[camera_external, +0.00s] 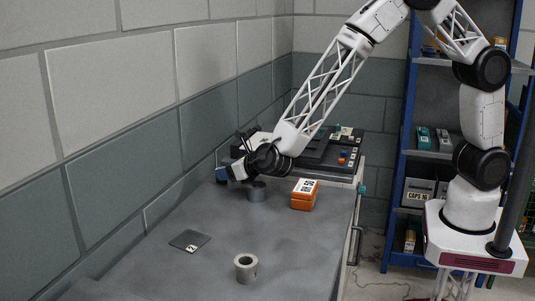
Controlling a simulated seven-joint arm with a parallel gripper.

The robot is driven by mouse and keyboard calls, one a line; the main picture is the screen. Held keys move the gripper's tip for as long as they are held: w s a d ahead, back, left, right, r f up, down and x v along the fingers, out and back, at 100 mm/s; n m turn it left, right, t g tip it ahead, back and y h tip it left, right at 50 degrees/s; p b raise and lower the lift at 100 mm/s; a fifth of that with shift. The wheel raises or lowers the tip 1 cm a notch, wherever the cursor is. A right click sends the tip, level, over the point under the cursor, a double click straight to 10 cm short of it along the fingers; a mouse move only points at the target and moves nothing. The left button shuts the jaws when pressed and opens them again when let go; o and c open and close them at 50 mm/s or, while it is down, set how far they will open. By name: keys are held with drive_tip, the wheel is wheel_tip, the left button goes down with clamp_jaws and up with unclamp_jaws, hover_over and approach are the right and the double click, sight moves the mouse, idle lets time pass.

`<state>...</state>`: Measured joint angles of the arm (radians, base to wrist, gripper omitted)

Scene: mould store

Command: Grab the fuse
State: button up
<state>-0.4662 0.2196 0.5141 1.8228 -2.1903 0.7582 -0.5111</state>
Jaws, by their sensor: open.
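No object in view can be made out for certain as the fuse. An orange box with a white printed label (304,194) sits on the grey table (215,275), right of my gripper. A short grey cylinder (257,192) stands just below my wrist, its top partly hidden by it. A hollow grey cylinder (246,268) stands upright nearer the camera. A dark flat plate with a small white tag (190,240) lies at the left. My gripper (225,174) is open, low over the far left of the table near the wall. Its fingertips are too small to see clearly.
A dark raised unit (325,152) with small coloured parts stands at the table's far end, close behind my arm. A block wall (120,165) borders the left side. A blue shelf rack (395,185) with bins stands at the right. The table's middle and front are mostly clear.

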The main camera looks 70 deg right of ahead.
drive_tip(key=shift+x, duration=1.3)
drive_tip(key=shift+r, duration=0.15)
clamp_jaws()
